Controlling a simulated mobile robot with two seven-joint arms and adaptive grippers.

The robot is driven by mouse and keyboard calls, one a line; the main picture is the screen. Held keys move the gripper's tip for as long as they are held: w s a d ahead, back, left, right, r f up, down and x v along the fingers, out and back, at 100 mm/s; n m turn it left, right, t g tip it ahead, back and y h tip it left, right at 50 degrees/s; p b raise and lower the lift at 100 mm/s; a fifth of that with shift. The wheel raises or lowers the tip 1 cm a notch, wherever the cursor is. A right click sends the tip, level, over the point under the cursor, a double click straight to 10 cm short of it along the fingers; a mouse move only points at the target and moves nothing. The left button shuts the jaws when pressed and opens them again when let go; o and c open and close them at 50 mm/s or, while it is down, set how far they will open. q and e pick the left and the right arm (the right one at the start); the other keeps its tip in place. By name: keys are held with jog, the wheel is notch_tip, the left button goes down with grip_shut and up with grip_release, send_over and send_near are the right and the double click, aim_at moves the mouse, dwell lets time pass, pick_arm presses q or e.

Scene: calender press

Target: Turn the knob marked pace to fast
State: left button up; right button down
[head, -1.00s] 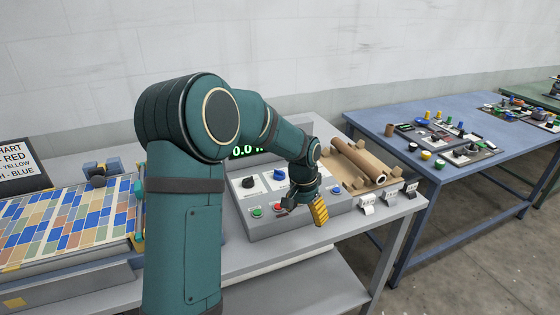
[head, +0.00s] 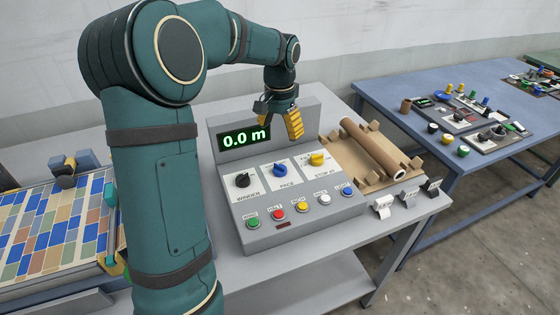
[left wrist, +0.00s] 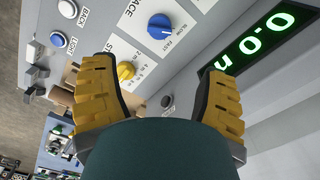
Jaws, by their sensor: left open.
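The blue knob marked pace (head: 281,170) sits on the sloped grey panel, between the black winder knob (head: 242,180) and the yellow stop-at knob (head: 317,159). In the left wrist view the blue knob (left wrist: 159,26) shows with the words SLOW and FAST beside it; I cannot tell surely which its mark points to. My left gripper (head: 279,122) is above and behind the knob row, in front of the display housing, touching no knob. Its yellow-padded fingers (left wrist: 157,68) are apart and empty in the left wrist view. My right gripper is not seen.
A green display (head: 245,138) reads 0.0 m. Several coloured buttons, including a red one (head: 277,215), line the panel's front. A cardboard roll (head: 372,148) lies to the right. A blue table (head: 400,97) with other controls stands beyond.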

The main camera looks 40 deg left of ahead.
aim_at(280, 165)
pick_arm(q)
notch_tip(280, 165, down, 13)
jog(key=b, duration=0.2)
jog(key=shift+s+f+b, duration=0.1)
jog(key=shift+f+b, duration=0.1)
jog(key=shift+b, duration=0.15)
jog(key=c, duration=1.2)
